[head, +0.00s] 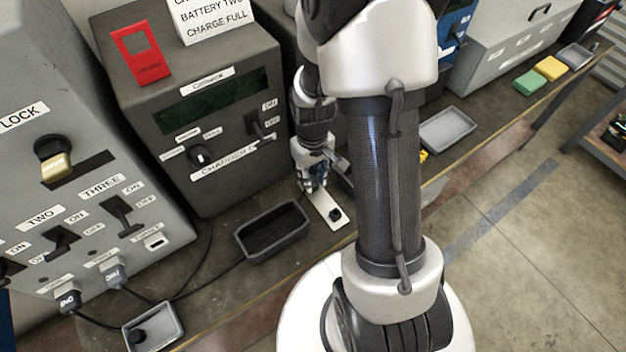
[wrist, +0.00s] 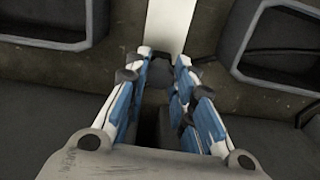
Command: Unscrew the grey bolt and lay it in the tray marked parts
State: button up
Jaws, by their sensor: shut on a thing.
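My gripper (head: 317,184) is low over the far end of a white plate (head: 322,203) on the bench, beside the charger. In the wrist view the blue-and-white fingers (wrist: 160,78) are closed in on a dark grey piece (wrist: 157,73), which looks like the grey bolt. The fingers hide much of it, and I cannot tell whether it is still in its seat. The white plate also shows in the wrist view (wrist: 168,22). A dark round knob (head: 335,214) stands on the plate's near end. I can read no parts mark on any tray.
A black tray (head: 300,217) lies left of the plate, and a grey tray (head: 447,133) lies right of my arm. A small tray (head: 174,325) at the front left holds a dark piece. The charger box (head: 225,95) stands close behind my gripper. Cables cross the bench at left.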

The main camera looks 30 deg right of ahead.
grip_shut()
jog(key=n, duration=0.9)
jog(key=shift+n+p, duration=0.3)
jog(key=shift+r, duration=0.15)
jog(key=shift+r, duration=0.1)
jog(key=shift+r+p, duration=2.05)
jog(key=shift+r, duration=0.3)
